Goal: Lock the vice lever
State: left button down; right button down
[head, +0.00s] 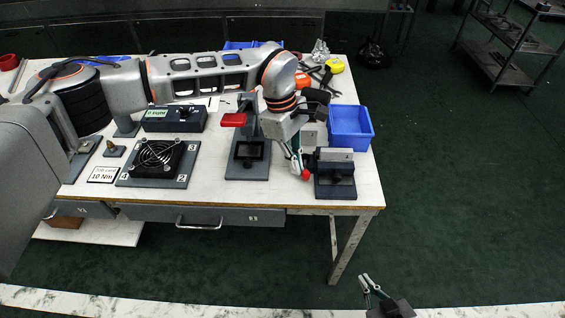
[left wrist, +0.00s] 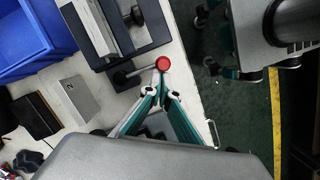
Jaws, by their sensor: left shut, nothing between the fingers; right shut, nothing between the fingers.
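The vice (head: 334,188) is a dark block with a grey plate between its jaws, at the right front of the white bench. It also shows at the top of the left wrist view (left wrist: 118,35). Its lever is a thin rod ending in a red ball knob (head: 306,175), seen closer in the left wrist view (left wrist: 163,63). My left gripper (head: 301,168) points down beside the vice. Its shut, empty fingertips (left wrist: 161,78) are right at the knob; I cannot tell whether they touch. My right gripper (head: 368,284) is shut and empty, low in front of the bench.
A blue bin (head: 350,124) stands behind the vice. A stand with a red handle (head: 234,120) is left of my left gripper. A fan (head: 158,157) on a plate and a 10 Nm card (head: 103,175) lie further left.

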pick_arm(q)
jog(key=shift+s+d, duration=0.1)
jog(key=shift+d, duration=0.05)
dwell(0.5)
jog(key=shift+r, duration=0.1)
jog(key=v, duration=1.2)
